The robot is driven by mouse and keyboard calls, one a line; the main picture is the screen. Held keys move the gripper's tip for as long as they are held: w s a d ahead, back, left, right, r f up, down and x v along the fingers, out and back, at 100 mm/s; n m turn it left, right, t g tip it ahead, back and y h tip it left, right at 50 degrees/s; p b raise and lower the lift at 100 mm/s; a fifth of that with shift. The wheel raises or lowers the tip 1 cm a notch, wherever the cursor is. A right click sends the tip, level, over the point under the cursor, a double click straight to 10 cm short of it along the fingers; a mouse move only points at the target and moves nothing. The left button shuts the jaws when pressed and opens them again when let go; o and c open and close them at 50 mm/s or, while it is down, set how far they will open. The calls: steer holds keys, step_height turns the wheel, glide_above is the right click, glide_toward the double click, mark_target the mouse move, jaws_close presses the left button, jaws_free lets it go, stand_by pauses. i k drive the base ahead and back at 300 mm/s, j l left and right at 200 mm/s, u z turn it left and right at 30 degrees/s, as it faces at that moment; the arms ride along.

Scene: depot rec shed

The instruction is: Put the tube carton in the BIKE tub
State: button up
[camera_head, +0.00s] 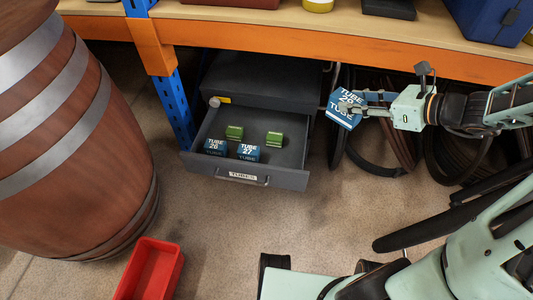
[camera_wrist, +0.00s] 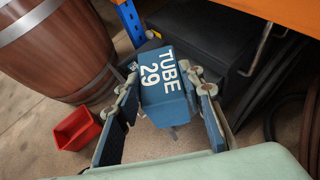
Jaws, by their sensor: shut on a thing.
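A blue tube carton (camera_head: 341,115) marked TUBE is in the air to the right of the open drawer. In the wrist view the carton (camera_wrist: 164,88) reads TUBE 29. My gripper (camera_head: 352,102) is shut on it, one finger on each side. A red tub (camera_head: 150,270) stands on the floor at the lower left, well away from the carton. The red tub also shows in the wrist view (camera_wrist: 78,129). No label on it can be read, so I cannot tell whether it is the BIKE tub.
An open dark drawer (camera_head: 247,177) labelled TUBES holds blue cartons 26 (camera_head: 215,146) and 27 (camera_head: 248,152) and two green boxes (camera_head: 274,139). A wooden barrel (camera_head: 75,150) stands left. Tyres (camera_head: 375,150) hang under the orange-edged bench (camera_head: 300,53). Floor between drawer and tub is clear.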

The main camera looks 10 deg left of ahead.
mark_target(158, 280)
steer(key=k+j, duration=0.9)
steer(key=j, duration=0.15)
steer(key=k+j, duration=0.2)
steer(key=j, duration=1.2)
steer(key=k, duration=0.05)
